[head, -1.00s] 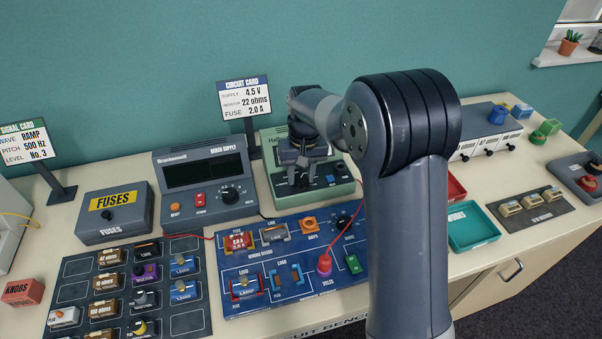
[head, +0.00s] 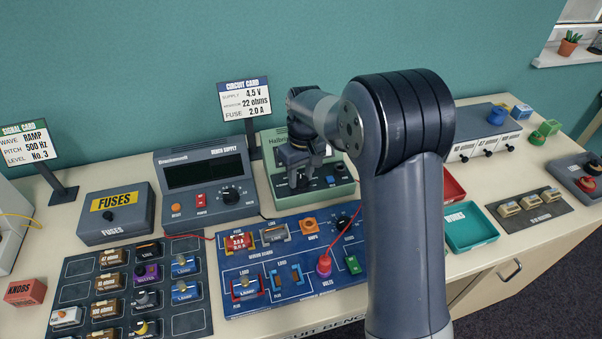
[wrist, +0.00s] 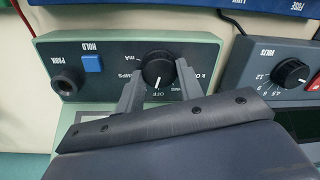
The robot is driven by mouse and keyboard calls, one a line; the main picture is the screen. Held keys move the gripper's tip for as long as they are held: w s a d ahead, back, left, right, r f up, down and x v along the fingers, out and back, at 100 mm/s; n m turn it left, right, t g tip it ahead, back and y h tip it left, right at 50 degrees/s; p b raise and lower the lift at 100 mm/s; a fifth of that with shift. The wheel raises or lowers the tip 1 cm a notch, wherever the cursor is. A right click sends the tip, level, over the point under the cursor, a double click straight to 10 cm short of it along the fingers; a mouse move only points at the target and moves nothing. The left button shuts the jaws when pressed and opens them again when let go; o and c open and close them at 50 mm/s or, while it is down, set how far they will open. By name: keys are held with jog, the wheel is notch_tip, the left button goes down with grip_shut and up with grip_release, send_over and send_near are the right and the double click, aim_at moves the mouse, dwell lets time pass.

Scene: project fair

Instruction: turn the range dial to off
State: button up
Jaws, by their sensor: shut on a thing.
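The range dial (wrist: 158,66) is a round black knob on the sloped panel of the green meter (wrist: 105,50). In the wrist view its white pointer line points down at the word OFF. My gripper (wrist: 161,72) has one finger on each side of the dial and is shut on it. In the head view my gripper (head: 300,184) is over the front of the green meter (head: 343,187) and hides the dial there.
On the meter, a blue HOLD button (wrist: 92,63) and a dark PARK socket (wrist: 67,82) sit beside the dial. The grey bench supply (head: 205,185) stands close on the left. The blue circuit board (head: 225,298) lies in front, with a red plug (head: 324,266).

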aim_at(302, 177)
jog(key=shift+n, duration=1.3)
jog(key=o, duration=1)
notch_tip(302, 177, up, 11)
jog(key=shift+w+d, duration=0.15)
jog(key=shift+w, duration=0.1)
jog(key=shift+f, duration=0.2)
